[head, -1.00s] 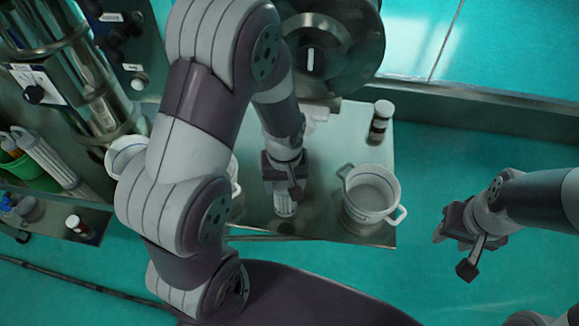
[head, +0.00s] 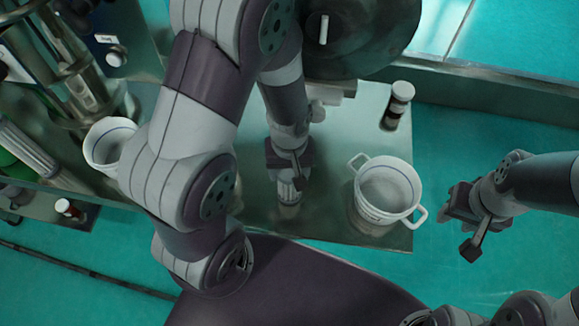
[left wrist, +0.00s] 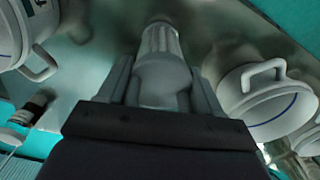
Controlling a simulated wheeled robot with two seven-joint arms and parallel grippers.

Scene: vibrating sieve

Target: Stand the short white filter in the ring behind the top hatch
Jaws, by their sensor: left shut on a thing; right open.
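My left gripper (head: 288,180) is shut on the short white filter (head: 287,192), a ribbed pale cylinder, over the steel table. In the left wrist view the filter (left wrist: 160,45) sits between the two fingers, its ribbed end pointing away from the wrist. I cannot tell how far it is above the tabletop. My right gripper (head: 452,205) is open and empty, off to the right over the floor. A large round dark steel part (head: 362,38) of the machine stands at the top. I cannot make out the top hatch or the ring behind it.
The steel table (head: 330,205) carries a white two-handled pot (head: 388,188) right of my left gripper and a dark-banded jar (head: 397,105) behind it. Another white pot (head: 108,142) is at left, partly behind my arm. A rack with bottles stands at far left.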

